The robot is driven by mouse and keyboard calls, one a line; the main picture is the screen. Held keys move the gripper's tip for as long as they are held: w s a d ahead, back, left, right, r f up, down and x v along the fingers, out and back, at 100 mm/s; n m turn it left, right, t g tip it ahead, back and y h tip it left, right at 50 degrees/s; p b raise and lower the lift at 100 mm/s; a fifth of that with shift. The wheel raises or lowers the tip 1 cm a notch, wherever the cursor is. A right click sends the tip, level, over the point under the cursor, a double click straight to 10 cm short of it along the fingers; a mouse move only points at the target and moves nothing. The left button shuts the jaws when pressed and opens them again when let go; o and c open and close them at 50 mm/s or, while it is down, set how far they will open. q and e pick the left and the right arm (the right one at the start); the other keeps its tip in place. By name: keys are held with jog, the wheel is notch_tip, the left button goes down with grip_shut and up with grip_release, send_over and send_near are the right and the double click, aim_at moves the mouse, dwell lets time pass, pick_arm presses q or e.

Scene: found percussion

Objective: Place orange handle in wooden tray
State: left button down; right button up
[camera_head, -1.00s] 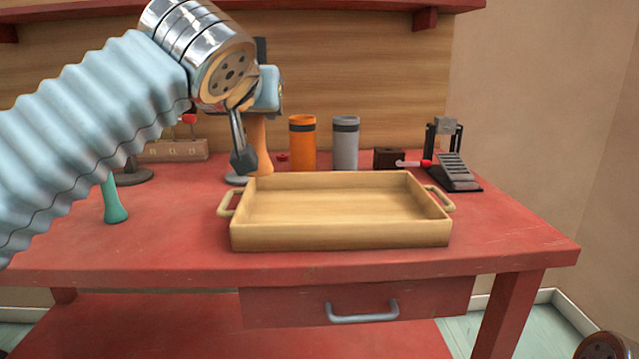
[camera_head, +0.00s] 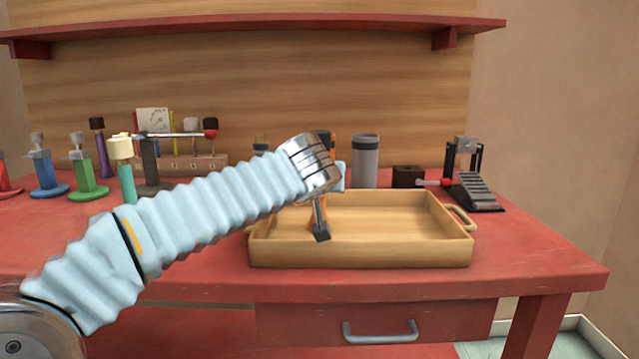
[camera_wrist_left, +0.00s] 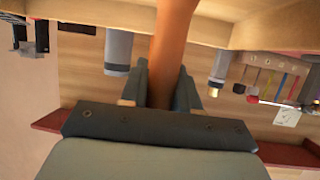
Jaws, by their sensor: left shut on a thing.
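My left gripper (camera_head: 321,228) is shut on the orange handle (camera_head: 325,212), over the left half of the wooden tray (camera_head: 420,252). In the head view the wrist and fingers hide most of the handle. In the left wrist view the orange handle (camera_wrist_left: 172,45) stands between the two dark fingers of the left gripper (camera_wrist_left: 163,70) and runs off the top edge. The tray's wood (camera_wrist_left: 270,35) shows around it there. I cannot tell whether the handle touches the tray floor. My right gripper is not in view.
Behind the tray stand a grey cup (camera_head: 365,160), a small dark box (camera_head: 408,176) and a black pedal device (camera_head: 474,190). Several coloured stands (camera_head: 85,180) and a wooden rack (camera_head: 205,163) are at the back left. The tabletop right of the tray (camera_head: 530,250) is clear.

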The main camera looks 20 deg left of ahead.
pick_arm(q)
jog(key=c, duration=0.8)
grip_release()
jog(key=shift+r, duration=0.15)
jog(key=b+v, duration=0.1)
jog(key=v, duration=1.1)
